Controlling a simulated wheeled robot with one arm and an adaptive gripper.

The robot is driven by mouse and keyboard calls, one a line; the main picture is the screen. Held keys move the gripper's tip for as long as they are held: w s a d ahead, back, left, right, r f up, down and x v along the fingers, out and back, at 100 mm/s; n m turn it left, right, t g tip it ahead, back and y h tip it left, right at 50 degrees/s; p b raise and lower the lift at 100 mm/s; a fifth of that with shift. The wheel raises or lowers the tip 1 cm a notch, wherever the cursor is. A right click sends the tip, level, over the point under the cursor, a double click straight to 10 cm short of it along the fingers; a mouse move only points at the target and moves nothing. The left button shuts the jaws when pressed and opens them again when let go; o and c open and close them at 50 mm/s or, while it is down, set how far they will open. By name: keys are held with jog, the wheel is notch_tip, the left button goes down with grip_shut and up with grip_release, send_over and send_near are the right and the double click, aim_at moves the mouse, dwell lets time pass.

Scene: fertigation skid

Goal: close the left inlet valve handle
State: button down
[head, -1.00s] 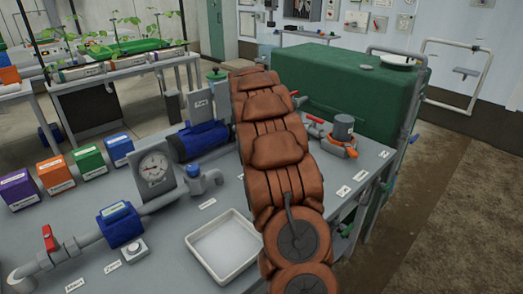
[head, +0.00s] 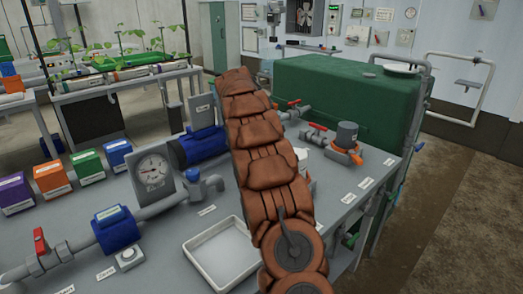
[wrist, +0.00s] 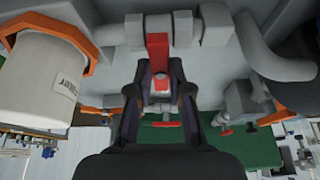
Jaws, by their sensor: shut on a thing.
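In the wrist view a red valve handle (wrist: 158,50) hangs down from a grey pipe fitting (wrist: 182,28), square to the pipe as seen in the picture. My gripper (wrist: 160,88) has its dark fingers on both sides of the handle's lower end and is shut on it. In the head view my brown-covered arm hides the gripper and the held handle. Whether it is the left inlet handle cannot be told from the labels in sight.
In the wrist view a white labelled cylinder (wrist: 50,80) in an orange clamp stands close on the left. Another red handle (wrist: 225,132) lies on the right. The head view shows a green tank (head: 350,95), a white tray (head: 192,258) and a blue pump (head: 203,145).

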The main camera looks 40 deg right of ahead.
jog(key=shift+f, duration=0.1)
jog(key=c, duration=1.1)
grip_release()
jog(key=v, duration=1.2)
